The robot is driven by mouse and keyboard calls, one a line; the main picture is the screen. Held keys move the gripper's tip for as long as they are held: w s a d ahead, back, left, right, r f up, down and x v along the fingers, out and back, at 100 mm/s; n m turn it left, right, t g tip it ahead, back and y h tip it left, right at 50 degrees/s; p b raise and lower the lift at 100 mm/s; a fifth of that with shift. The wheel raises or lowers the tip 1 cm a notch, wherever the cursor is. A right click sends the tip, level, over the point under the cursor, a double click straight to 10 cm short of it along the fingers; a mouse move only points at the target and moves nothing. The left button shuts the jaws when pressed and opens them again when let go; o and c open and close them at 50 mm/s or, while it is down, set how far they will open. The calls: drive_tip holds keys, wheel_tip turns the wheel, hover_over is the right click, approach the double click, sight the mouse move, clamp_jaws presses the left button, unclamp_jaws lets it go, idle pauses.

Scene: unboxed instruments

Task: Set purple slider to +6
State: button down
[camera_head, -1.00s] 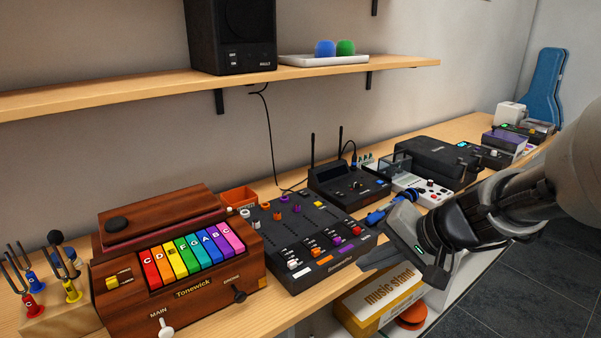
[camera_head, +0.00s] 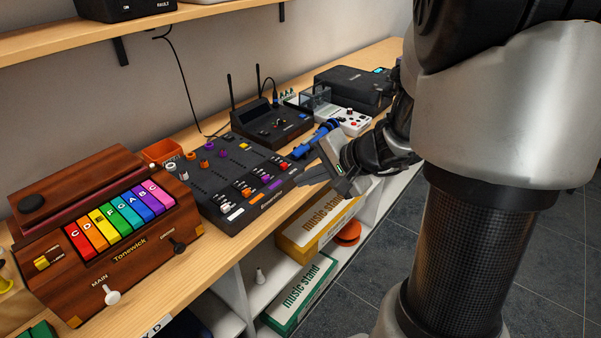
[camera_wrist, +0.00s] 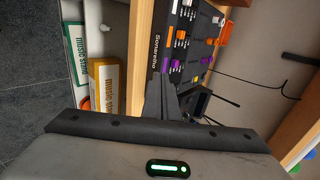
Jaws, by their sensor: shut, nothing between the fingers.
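The black mixer (camera_head: 262,208) lies on the wooden bench in the head view, with several coloured slider caps and knobs. A purple cap (camera_head: 275,186) sits near its front edge, beside white and orange ones. Purple caps also show in the wrist view (camera_wrist: 176,64), on the sideways mixer. I cannot read the scale marks or the purple slider's value. My gripper (camera_head: 300,180) is shut and empty, just off the mixer's front right corner and apart from the purple cap. In the wrist view, the closed fingers (camera_wrist: 162,98) point towards the mixer.
The wooden Tonewick instrument (camera_head: 120,232) with rainbow keys stands left of the mixer. A black device with two antennas (camera_head: 272,127) stands behind it. A blue object (camera_head: 315,138) lies near my gripper. Music stand boxes (camera_head: 305,238) sit on the shelf below.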

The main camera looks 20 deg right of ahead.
sight(268, 181)
drive_tip(key=x, duration=0.7)
drive_tip(key=shift+w+a+f+b, duration=0.15)
drive_tip(key=shift+a+b, duration=0.05)
drive_tip(key=shift+b, duration=0.2)
drive_tip(key=shift+w+a+r+p, duration=0.1)
drive_tip(key=shift+w+a+p, duration=0.15)
drive_tip(key=shift+w, duration=0.25)
drive_tip(key=shift+w+a+r+p, duration=0.1)
drive_tip(key=shift+w+a+r, duration=0.05)
drive_tip(key=shift+w+a, duration=0.55)
drive_tip(key=shift+w, duration=0.3)
drive_tip(key=shift+w+a+f, duration=0.1)
drive_tip(key=shift+w+f, duration=0.05)
drive_tip(key=shift+w, duration=0.05)
drive_tip(key=w+a+b, duration=0.1)
drive_tip(key=w, duration=0.1)
drive_tip(key=w+a+b, duration=0.1)
drive_tip(key=w+a, duration=0.1)
drive_tip(key=w, duration=0.1)
drive_tip(key=shift+a, duration=0.25)
drive_tip(key=shift+d, duration=0.1)
